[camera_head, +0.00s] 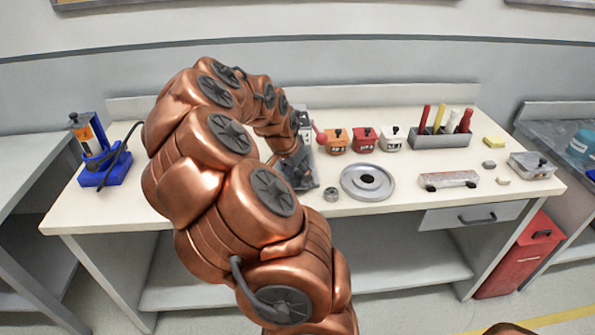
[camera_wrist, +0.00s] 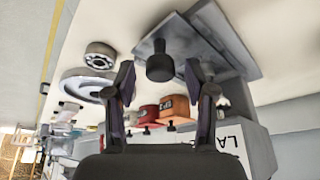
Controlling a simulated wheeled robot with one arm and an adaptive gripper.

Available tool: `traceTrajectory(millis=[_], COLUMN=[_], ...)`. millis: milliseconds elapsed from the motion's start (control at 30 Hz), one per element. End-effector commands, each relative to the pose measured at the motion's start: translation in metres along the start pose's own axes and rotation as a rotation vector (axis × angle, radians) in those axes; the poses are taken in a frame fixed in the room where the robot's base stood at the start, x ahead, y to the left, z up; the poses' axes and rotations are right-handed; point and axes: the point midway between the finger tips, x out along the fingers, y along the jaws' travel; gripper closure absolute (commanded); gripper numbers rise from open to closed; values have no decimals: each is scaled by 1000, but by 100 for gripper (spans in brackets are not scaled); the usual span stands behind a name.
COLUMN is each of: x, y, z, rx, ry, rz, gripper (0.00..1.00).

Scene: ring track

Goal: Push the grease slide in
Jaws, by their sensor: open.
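In the wrist view a black knob (camera_wrist: 160,62) stands out from a grey metal piece (camera_wrist: 205,40), which looks like the grease slide. I cannot tell how far out it sits. My gripper (camera_wrist: 159,76) is open, one finger on each side of the knob, with a gap on both sides. A grey device (camera_wrist: 245,148) with a partly readable label is next to it. In the head view the device (camera_head: 305,125) is largely hidden behind my copper arm.
On the bench (camera_head: 240,205) stand orange (camera_head: 336,141), red (camera_head: 365,140) and white (camera_head: 391,139) boxes. A round metal disc (camera_head: 367,182) and a small bearing (camera_head: 331,194) lie in front. A blue tool stand (camera_head: 100,160) is at the left. The bench front left is clear.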

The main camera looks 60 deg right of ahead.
Motion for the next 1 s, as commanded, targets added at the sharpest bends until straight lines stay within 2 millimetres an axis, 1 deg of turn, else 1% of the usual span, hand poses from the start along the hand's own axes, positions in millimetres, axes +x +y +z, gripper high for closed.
traceTrajectory(millis=[33, 67, 533, 567, 900, 1000], x=[0, 0, 0, 0, 0, 0], y=[0, 0, 0, 0, 0, -3], z=[0, 0, 0, 0, 0, 0], rx=[0, 0, 0, 0, 0, -5], ry=[0, 0, 0, 0, 0, 0], rz=[0, 0, 0, 0, 0, -1], gripper=[46, 50, 98, 100, 100, 100])
